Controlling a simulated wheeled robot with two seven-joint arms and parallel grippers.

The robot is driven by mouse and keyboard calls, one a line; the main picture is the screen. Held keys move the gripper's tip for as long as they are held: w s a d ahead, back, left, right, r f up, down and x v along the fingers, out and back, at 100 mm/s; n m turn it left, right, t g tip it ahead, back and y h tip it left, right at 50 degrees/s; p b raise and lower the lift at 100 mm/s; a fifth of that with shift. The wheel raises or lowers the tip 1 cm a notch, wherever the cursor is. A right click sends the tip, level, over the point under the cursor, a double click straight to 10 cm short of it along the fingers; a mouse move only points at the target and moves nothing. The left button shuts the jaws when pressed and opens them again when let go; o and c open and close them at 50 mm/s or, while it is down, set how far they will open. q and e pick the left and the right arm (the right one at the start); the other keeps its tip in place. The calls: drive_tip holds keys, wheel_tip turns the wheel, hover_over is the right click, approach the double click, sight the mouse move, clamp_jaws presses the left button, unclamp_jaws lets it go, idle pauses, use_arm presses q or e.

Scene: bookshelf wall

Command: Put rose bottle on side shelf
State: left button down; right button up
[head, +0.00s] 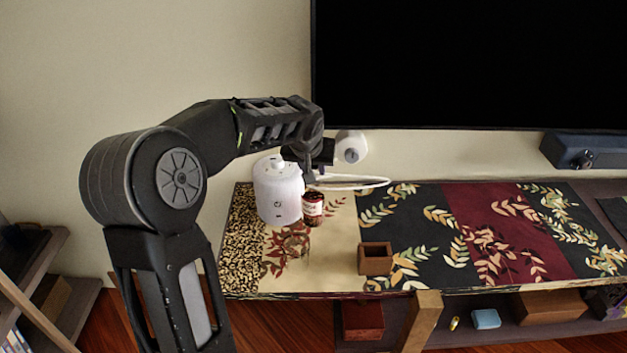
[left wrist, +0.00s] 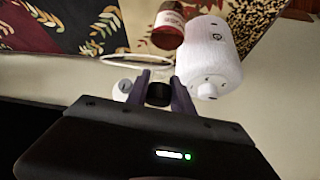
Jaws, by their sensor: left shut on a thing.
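My right gripper is not in view.
The white jar (head: 277,192) stands close left of the bottle; a thin white ring (head: 350,183) and a white round device (head: 350,147) are behind. A small brown open box (head: 375,260) is to the right. A dark screen (head: 470,70) hangs above.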

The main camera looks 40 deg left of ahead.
use_arm(q)
drive_tip(key=shift+f, duration=1.8)
drive_tip(key=shift+f, duration=0.1)
drive_tip(key=c, duration=1.1)
unclamp_jaws()
drive_tip(key=v, duration=1.2)
